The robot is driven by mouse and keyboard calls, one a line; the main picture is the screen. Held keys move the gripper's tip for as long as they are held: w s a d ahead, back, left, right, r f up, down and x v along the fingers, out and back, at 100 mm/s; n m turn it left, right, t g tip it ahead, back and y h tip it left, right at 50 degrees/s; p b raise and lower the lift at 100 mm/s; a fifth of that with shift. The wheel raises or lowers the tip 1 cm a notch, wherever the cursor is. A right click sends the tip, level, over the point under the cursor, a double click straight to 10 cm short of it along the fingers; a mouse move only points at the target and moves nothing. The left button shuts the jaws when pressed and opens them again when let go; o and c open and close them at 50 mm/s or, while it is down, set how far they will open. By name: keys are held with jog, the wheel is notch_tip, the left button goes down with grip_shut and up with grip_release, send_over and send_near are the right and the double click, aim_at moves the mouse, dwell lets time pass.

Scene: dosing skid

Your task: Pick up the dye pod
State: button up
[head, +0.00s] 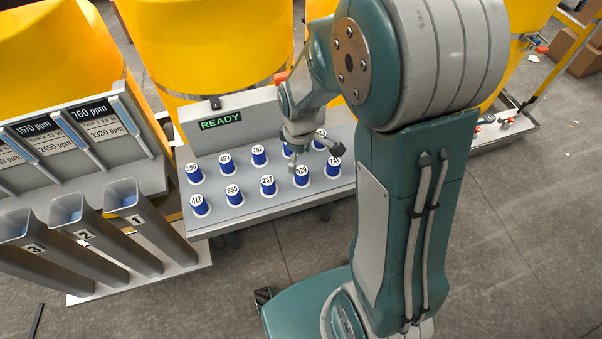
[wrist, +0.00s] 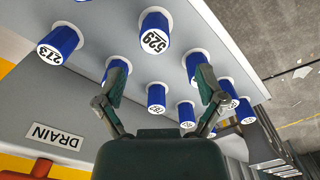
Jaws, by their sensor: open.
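Several blue dye pods with white numbered tops stand upright in two rows on a grey tray (head: 222,220), differing visibly only in number. Pod 529 (head: 300,177) is in the front row; it also shows at the top of the wrist view (wrist: 155,32). My gripper (head: 312,153) is over the right part of the tray, open and empty. In the wrist view, its spread fingers (wrist: 162,82) partly cover two pods. Another pod (wrist: 156,95) shows between them, apart from both. The arm hides part of the back row.
A green READY display (head: 221,121) stands behind the tray. Numbered grey chutes (head: 135,205) are at the left, below ppm panels (head: 48,135). Yellow tanks (head: 228,45) rise behind. A DRAIN label (wrist: 57,136) shows in the wrist view. The floor in front is mostly clear.

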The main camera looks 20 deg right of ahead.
aim_at(301, 170)
jog(key=f, duration=0.8)
jog(key=shift+w+d+f, duration=0.15)
jog(key=shift+d+f, duration=0.1)
jog(key=shift+f, duration=0.05)
grip_shut()
